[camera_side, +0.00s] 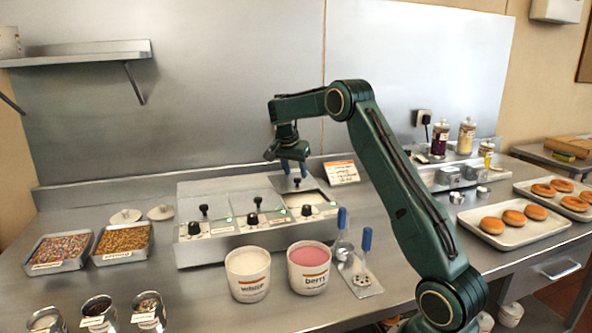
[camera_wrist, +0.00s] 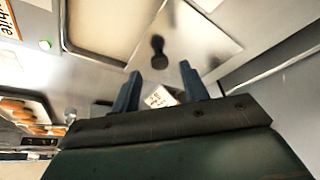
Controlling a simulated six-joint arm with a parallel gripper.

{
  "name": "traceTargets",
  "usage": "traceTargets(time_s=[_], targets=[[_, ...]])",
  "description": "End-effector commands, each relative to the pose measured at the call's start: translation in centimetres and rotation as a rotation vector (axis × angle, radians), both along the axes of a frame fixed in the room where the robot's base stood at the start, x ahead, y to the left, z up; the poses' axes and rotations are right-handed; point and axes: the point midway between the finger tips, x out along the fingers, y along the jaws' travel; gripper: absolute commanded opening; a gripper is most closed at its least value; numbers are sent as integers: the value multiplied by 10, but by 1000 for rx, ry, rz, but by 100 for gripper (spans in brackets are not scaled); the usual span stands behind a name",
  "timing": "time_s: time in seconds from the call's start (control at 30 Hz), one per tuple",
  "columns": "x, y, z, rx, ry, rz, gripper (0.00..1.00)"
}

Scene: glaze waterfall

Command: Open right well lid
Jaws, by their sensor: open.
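The glaze warmer (camera_side: 216,250) stands mid-table with wells side by side. The right well (camera_side: 308,200) shows a pale, cream-coloured opening, also seen in the wrist view (camera_wrist: 108,26). Its flat metal lid (camera_side: 316,183) lies behind the opening, toward the back of the warmer; the lid (camera_wrist: 205,48) and its black knob (camera_wrist: 158,52) show clearly in the wrist view. My gripper (camera_side: 294,170) is open and empty, just above the lid near the knob. In the wrist view its blue fingers (camera_wrist: 160,85) are apart from the knob. The middle lid (camera_side: 238,206) and left lid (camera_side: 190,212) cover their wells.
A white tub (camera_side: 247,282) and a berry tub (camera_side: 309,277) stand in front, with blue-handled ladles (camera_side: 366,245) beside them. Sprinkle trays (camera_side: 124,255) lie left; doughnut trays (camera_side: 512,238) lie right. A small card (camera_side: 342,172) stands behind the warmer's right end, near the back wall.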

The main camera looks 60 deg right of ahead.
Motion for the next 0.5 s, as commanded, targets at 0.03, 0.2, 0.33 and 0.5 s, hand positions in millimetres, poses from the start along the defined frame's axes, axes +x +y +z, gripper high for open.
traceTargets(time_s=[0.03,0.2,0.33,0.5], targets=[[0,-3,-6,1,1,-2,44],[0,-8,-19,0,1,0,44],[0,-9,-23,0,1,-1,44],[0,-10,-24,0,0,-1,44]])
